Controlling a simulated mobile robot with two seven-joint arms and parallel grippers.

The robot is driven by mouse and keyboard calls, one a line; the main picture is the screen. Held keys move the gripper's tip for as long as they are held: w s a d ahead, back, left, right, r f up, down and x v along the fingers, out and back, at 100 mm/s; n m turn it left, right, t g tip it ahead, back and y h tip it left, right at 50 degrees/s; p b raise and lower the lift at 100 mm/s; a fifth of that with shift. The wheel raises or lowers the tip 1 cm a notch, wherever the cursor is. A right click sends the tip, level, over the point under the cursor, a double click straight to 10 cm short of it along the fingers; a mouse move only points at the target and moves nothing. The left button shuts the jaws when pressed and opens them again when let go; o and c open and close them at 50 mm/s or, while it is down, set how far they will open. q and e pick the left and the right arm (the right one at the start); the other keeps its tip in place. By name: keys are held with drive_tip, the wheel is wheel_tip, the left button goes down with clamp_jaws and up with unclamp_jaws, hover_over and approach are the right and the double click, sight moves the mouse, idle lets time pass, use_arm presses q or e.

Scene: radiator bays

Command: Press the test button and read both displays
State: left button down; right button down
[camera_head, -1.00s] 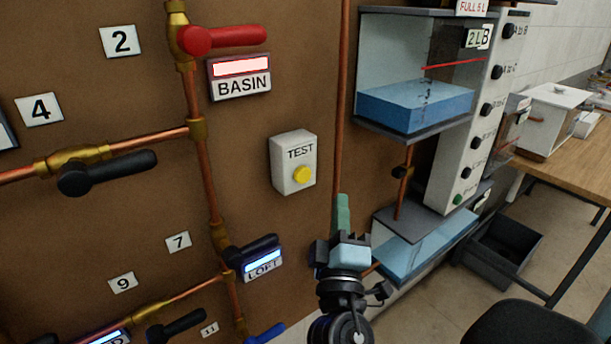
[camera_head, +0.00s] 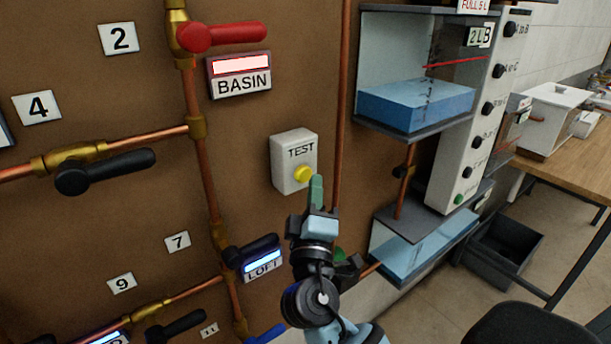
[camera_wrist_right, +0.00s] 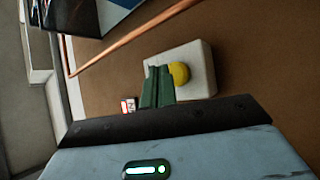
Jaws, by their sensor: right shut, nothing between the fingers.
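The white TEST box (camera_head: 292,160) is on the brown board, with a yellow button (camera_head: 302,175) at its lower part. My right gripper (camera_head: 316,190) is shut and empty, its green fingertips close beside the button's right side. In the right wrist view the fingertips (camera_wrist_right: 157,85) overlap the edge of the box, beside the yellow button (camera_wrist_right: 179,73); I cannot tell whether they touch. The BASIN display (camera_head: 241,66) is lit pale red-white with no readable text. The LOFT display (camera_head: 263,263) is lit blue-white and too small to read. My left gripper is not in view.
A vertical copper pipe (camera_head: 339,110) runs right of the TEST box. Water tanks (camera_head: 415,105) stand beyond it. A red-handled valve (camera_head: 225,38) and a black-handled valve (camera_head: 105,172) project from the board at left. The board around the TEST box is clear.

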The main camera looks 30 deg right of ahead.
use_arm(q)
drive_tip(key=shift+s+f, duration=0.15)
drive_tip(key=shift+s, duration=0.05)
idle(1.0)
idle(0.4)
use_arm(e)
drive_tip(key=shift+w, duration=0.15)
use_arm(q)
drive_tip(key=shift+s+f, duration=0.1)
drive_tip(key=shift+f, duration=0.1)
use_arm(e)
drive_tip(key=shift+w, duration=0.25)
use_arm(q)
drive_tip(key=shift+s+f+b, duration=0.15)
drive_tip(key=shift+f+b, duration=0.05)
drive_tip(key=shift+b, duration=0.15)
use_arm(e)
drive_tip(key=shift+w, duration=0.5)
idle(0.4)
drive_tip(key=shift+s, duration=0.9)
